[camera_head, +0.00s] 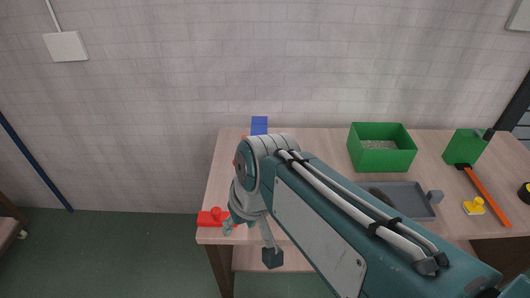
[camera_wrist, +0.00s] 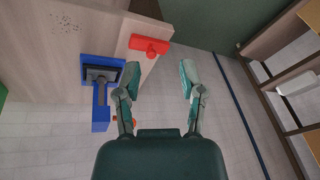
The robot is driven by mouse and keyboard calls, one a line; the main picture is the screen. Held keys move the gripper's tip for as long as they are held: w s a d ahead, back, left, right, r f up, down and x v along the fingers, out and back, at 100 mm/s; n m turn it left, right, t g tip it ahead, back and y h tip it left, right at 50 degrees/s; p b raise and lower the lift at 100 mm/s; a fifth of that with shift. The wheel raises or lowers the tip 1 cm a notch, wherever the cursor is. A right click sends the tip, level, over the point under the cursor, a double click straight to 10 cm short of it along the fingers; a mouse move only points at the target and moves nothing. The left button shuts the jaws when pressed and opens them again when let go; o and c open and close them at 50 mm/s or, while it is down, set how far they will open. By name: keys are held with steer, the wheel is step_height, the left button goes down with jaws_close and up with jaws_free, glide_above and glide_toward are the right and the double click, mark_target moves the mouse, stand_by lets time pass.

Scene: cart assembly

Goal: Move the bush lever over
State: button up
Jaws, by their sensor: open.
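No part is clearly identifiable as the bush lever. A red part with a round knob (camera_head: 213,216) lies at the table's left edge; the wrist view shows it as a red bar with a stub (camera_wrist: 150,45). A blue fixture (camera_head: 259,125) stands at the back left of the table; in the wrist view, the blue fixture (camera_wrist: 101,112) holds a dark grey piece (camera_wrist: 102,74). My gripper (camera_wrist: 160,78) is open and empty, its fingers apart, near the red part but not around it. In the head view my arm hides much of the table's left half.
A green bin (camera_head: 380,163) and a grey tray (camera_head: 412,187) with a dark item stand mid-table. At the right are a green block (camera_head: 465,146), a long orange-red bar (camera_head: 487,197) and a yellow part (camera_head: 474,206). Open floor (camera_head: 110,250) lies left of the table.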

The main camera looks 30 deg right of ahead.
steer(key=w+d+f+m+t+y, duration=0.1)
steer(key=w+d+m+t+y, duration=0.35)
steer(key=d+y, duration=0.3)
steer(key=w+d+f+m+t+y, duration=0.1)
steer(key=w+d+m+t+y, duration=0.2)
steer(key=w+d+m+y, duration=0.4)
steer(key=w+a+n, duration=0.1)
steer(key=w+a, duration=0.2)
steer(key=a, duration=0.2)
steer(key=shift+w+r+n+h, duration=0.15)
steer(key=shift+w+n+h, duration=0.2)
steer(key=shift+w+h, duration=0.1)
steer(key=shift+a+g, duration=0.15)
steer(key=shift+g, duration=0.1)
steer(key=c, duration=0.6)
